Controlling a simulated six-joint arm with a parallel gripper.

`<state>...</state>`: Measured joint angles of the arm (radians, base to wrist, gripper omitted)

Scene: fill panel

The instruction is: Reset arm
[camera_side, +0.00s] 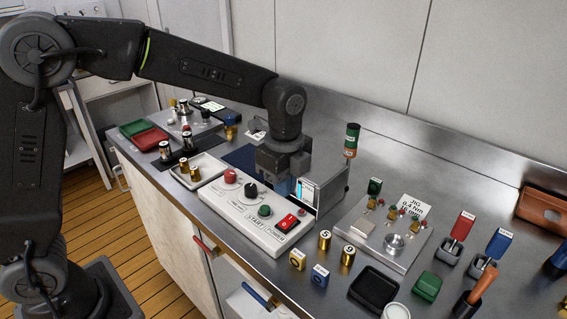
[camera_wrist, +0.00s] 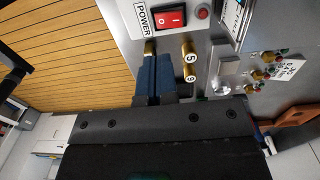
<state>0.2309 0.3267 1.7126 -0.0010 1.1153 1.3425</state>
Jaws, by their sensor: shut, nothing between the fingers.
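My gripper (camera_side: 284,187) hangs pointing down over the far side of the white control panel (camera_side: 248,228) in the side view. Its blue fingers (camera_wrist: 154,75) show in the wrist view, pressed together with nothing between them. The panel carries a red button, a black knob, a green START button (camera_side: 265,211) and a red POWER rocker switch (camera_side: 287,223). The switch also shows in the wrist view (camera_wrist: 170,17). My gripper partly hides the panel's far edge and the stand behind it. Whether the fingertips touch anything, I cannot tell.
Brass numbered cylinders (camera_side: 324,240) stand right of the panel. A jig plate (camera_side: 378,238) with a round metal boss lies further right. A tray (camera_side: 198,172) with brass pieces sits left of the panel. The metal wall closes off the back.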

